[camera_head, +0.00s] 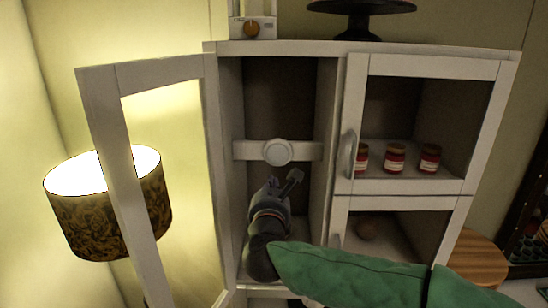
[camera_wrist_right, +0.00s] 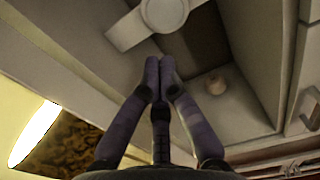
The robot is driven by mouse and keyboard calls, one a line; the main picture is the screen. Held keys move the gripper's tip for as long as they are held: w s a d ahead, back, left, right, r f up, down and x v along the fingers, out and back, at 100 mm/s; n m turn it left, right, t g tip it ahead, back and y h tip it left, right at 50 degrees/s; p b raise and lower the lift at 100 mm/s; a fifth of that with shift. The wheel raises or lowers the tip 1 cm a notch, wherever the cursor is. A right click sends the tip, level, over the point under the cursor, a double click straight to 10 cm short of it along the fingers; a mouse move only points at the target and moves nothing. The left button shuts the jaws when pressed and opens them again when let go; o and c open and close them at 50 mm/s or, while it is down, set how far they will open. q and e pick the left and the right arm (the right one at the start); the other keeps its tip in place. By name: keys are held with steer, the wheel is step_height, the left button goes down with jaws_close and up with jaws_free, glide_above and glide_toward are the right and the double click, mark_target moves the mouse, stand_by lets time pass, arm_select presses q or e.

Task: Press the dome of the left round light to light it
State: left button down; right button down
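One round light (camera_head: 278,152) with a pale dome sits on a white crossbar in the open left compartment of the cabinet. Its dome looks grey-white, with no visible glow. It also shows at the top of the right wrist view (camera_wrist_right: 164,12). My right gripper (camera_head: 284,182) is inside this compartment, just below the light and apart from it in the picture. In the right wrist view its two fingertips (camera_wrist_right: 160,66) meet, with nothing seen between them, and point towards the light. The depth gap to the dome is hard to tell. My left gripper is out of view.
The glass door (camera_head: 100,115) stands open at left, before a lit lamp (camera_head: 110,205). The closed right door (camera_head: 355,115) has a handle; several red jars (camera_head: 395,158) stand behind it. A dark cake stand (camera_head: 360,12) is on top.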

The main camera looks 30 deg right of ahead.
mark_target(274, 155)
steer(key=p+x, duration=0.6)
steer(key=x, duration=0.8)
steer(key=shift+w, duration=0.15)
